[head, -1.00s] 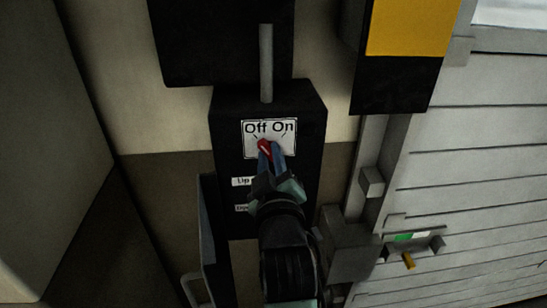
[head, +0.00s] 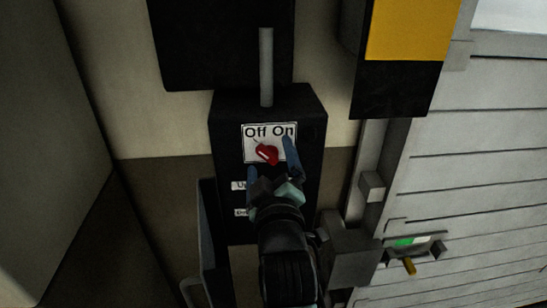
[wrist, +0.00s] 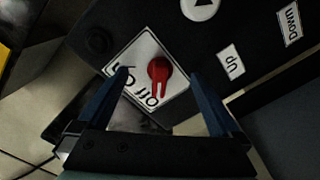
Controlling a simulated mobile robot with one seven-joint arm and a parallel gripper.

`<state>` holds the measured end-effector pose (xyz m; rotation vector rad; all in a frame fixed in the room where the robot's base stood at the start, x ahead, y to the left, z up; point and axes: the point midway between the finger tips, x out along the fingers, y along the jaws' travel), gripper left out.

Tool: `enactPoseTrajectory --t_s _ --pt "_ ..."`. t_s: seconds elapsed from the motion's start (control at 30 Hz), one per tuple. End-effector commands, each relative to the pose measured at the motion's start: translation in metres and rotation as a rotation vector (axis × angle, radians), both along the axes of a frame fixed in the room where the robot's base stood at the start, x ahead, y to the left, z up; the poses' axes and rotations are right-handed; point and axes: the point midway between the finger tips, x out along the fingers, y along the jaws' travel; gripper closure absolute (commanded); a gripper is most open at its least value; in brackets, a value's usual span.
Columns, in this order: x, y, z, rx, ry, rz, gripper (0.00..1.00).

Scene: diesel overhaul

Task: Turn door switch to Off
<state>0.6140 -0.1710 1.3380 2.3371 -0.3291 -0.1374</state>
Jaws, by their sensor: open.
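The door switch is a red knob (head: 266,154) on a white plate (head: 250,148) marked Off and On, on the front of a black control box (head: 226,115). In the wrist view the knob (wrist: 158,69) is clear, and its pointer lies toward the word Off. The word On is partly hidden by a finger. My gripper (head: 270,158) is open in front of the plate. Its blue fingers stand apart on either side of the knob, with visible gaps, and hold nothing.
Below the switch, the box has labels Up (wrist: 230,63) and Down (wrist: 290,25). A grey pipe (head: 266,65) rises from the box top. A slatted door (head: 470,150) with a latch (head: 408,265) is at the right. A dark open panel (head: 210,240) stands at lower left.

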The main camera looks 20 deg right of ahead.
Motion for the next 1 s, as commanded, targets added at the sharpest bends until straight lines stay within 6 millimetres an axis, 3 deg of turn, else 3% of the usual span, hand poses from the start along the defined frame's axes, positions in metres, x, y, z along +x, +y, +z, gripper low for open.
enactPoseTrajectory --t_s 0.3,0.7,1.0 --pt "-0.003 0.001 0.001 0.001 -0.002 0.000 0.00" --pt "-0.057 0.016 -0.001 0.001 0.001 0.000 0.00" --pt "-0.068 0.019 0.000 0.000 -0.001 -0.001 0.00"
